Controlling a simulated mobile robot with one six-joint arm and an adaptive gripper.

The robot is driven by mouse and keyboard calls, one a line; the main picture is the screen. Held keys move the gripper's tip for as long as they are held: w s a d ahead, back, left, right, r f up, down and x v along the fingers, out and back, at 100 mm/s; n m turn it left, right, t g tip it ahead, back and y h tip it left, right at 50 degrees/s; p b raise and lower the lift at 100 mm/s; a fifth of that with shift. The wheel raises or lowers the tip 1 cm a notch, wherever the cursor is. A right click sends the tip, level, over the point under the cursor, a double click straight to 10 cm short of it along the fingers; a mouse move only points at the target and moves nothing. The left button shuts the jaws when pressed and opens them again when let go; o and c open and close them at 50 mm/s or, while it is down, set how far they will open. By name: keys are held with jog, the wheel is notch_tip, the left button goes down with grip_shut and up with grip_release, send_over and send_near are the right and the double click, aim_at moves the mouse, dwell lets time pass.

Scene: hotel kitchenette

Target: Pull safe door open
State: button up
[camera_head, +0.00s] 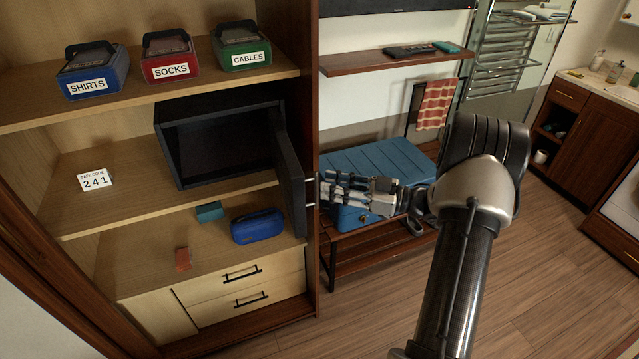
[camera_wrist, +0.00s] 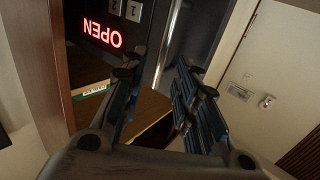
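The dark safe (camera_head: 222,140) sits on the middle cupboard shelf, with its inside showing and empty. Its door (camera_head: 290,180) is swung wide open, standing out on the right side of the opening. My gripper (camera_head: 324,190) is at the outer side of the door, next to a small light handle piece (camera_head: 311,204). In the wrist view my gripper (camera_wrist: 155,72) has its fingers apart, with a pale metal bar (camera_wrist: 163,50) between and beyond the fingertips. Contact with the bar cannot be made out. The door panel (camera_wrist: 88,45) shows a red, upside-down "OPEN" display.
A cupboard side wall (camera_head: 311,100) stands close behind the door. A safe code card (camera_head: 95,180) stands left of the safe. A blue case (camera_head: 257,226) lies below. Floor at right is clear.

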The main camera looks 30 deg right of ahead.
jog(key=v, duration=0.7)
jog(key=shift+s, duration=0.2)
jog(key=shift+d, duration=0.1)
